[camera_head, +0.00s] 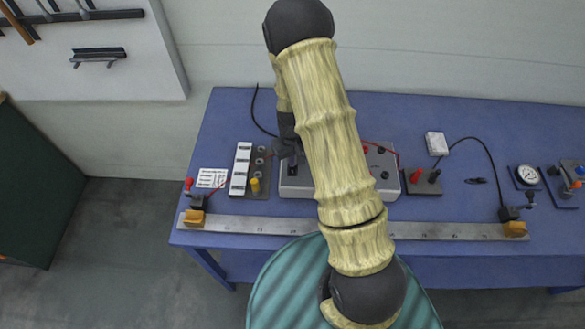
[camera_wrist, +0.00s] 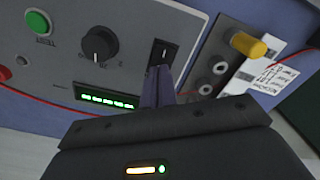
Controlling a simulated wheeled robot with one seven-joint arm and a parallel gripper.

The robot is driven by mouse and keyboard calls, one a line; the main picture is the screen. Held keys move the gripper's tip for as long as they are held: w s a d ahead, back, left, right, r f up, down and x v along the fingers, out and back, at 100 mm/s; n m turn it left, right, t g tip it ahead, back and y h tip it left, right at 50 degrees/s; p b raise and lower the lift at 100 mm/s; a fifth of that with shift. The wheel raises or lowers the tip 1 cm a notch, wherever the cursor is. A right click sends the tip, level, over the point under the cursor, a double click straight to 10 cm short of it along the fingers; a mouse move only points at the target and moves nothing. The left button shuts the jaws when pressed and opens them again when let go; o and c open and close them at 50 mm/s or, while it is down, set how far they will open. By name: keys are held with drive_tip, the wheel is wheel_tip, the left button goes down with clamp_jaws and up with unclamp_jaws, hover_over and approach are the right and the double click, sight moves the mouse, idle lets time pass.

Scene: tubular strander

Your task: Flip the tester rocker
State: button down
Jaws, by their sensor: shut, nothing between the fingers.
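The tester is a grey box with a sloped panel (camera_head: 298,190), partly hidden by my arm; its panel fills the left of the wrist view (camera_wrist: 70,55). The rocker is a small black switch (camera_wrist: 164,50) near the panel's right edge in the wrist view. My gripper (camera_wrist: 159,72) is shut and empty, its fingertips at the rocker's lower end. I cannot tell whether they touch it. In the head view my gripper (camera_head: 285,151) is over the tester's left part. Which way the rocker is tilted is unclear.
The panel also has a black knob (camera_wrist: 100,45), a green button (camera_wrist: 38,22) and a lit green display (camera_wrist: 108,100). Right of it in the wrist view is a socket block with a yellow plug (camera_wrist: 248,45). A long metal bar (camera_head: 260,224) lies along the blue table's front.

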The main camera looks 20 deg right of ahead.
drive_tip(key=shift+d+f, duration=0.1)
drive_tip(key=shift+f, duration=0.2)
drive_tip(key=shift+r, duration=0.1)
drive_tip(key=shift+w+r+p, duration=0.1)
drive_tip(key=shift+r+p, duration=2.25)
drive_tip(key=shift+r, duration=1.05)
drive_tip(key=s+r+m+t+b, duration=0.2)
drive_tip(key=s+r+b, duration=0.5)
drive_tip(key=s+r, duration=0.5)
drive_tip(key=shift+s+t+b, duration=0.3)
drive_tip(key=shift+s+b, duration=0.1)
drive_tip(key=shift+s, duration=0.8)
